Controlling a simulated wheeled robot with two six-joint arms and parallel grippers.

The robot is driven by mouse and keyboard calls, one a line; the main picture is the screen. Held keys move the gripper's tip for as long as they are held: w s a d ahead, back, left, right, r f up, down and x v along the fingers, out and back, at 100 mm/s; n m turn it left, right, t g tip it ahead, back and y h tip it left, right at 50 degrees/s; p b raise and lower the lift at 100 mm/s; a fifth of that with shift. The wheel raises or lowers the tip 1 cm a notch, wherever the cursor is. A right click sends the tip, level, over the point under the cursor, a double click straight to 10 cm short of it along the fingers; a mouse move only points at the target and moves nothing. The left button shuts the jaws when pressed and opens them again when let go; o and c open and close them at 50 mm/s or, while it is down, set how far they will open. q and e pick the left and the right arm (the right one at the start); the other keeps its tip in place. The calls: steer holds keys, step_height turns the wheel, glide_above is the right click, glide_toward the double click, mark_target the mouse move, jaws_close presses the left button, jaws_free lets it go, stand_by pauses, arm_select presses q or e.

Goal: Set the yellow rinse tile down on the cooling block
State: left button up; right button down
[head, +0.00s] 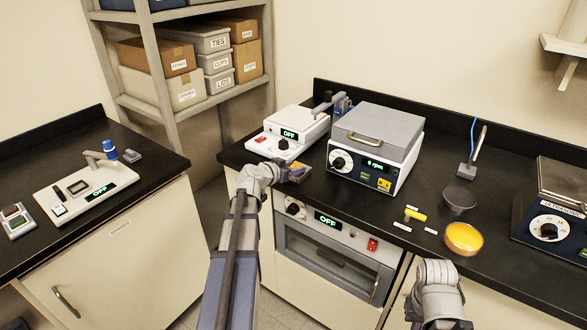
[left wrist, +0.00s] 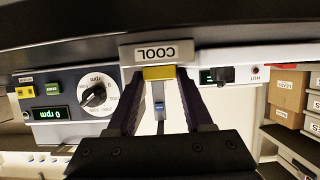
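The yellow rinse tile (left wrist: 159,72) sits between the fingertips of my left gripper (left wrist: 160,75) in the left wrist view, which is upside down. The fingers close on its two sides. The tile is right at the edge of the grey cooling block (left wrist: 157,52), marked COOL; I cannot tell whether it rests on it.
A white hotplate (head: 290,132) reading OFF stands behind the gripper. A grey centrifuge (head: 375,150) reading 0 rpm stands close to its right. Further right are an orange dish (head: 464,238), a dark dish (head: 460,197) and a small yellow-handled item (head: 415,213). An oven (head: 333,255) sits below.

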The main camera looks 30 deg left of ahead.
arm_select(q)
steer(key=o, duration=0.3)
steer(key=shift+o, duration=0.2)
steer(key=shift+r, duration=0.2)
steer(key=p+v, duration=0.5)
steer(key=v, duration=0.7)
steer(key=shift+f, duration=0.1)
